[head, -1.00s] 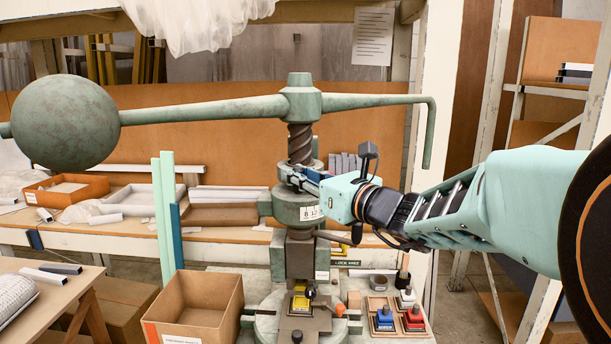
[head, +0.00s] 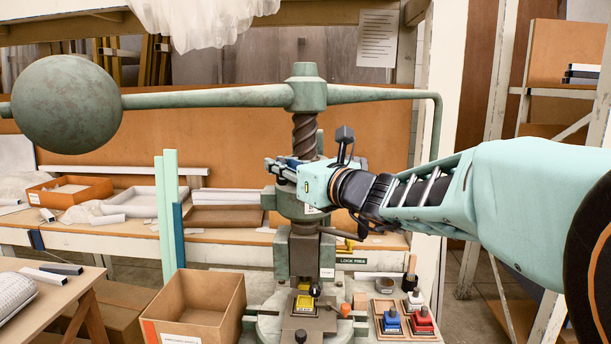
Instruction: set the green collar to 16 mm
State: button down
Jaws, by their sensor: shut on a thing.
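The green collar (head: 297,208) is a grey-green ring below the threaded screw (head: 304,137) of the fly press. My gripper (head: 280,169) reaches in from the right, at the collar's upper part, and is shut on it. The fingertips are small in this view, and their exact contact cannot be made out.
The press's weighted arm, with a large ball (head: 66,105), spans the space above my gripper. An open cardboard box (head: 194,309) stands at the lower left. Blue and red stamp-like blocks (head: 421,320) sit in a tray at the lower right.

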jog(key=shift+w+a+r+b, duration=0.2)
jog(key=shift+a+r+b, duration=0.1)
jog(key=shift+a, duration=0.2)
jog(key=shift+w+a+r+b, duration=0.15)
jog(key=shift+a+r, duration=0.15)
jog(key=shift+a, duration=0.15)
dwell(0.8)
jog(key=c, duration=1.8)
grip_release()
jog(key=shift+s+a, duration=0.1)
jog(key=shift+s, duration=0.1)
jog(key=shift+w+d+f, duration=0.1)
jog(key=shift+d+f, duration=0.1)
jog(key=shift+d, duration=0.1)
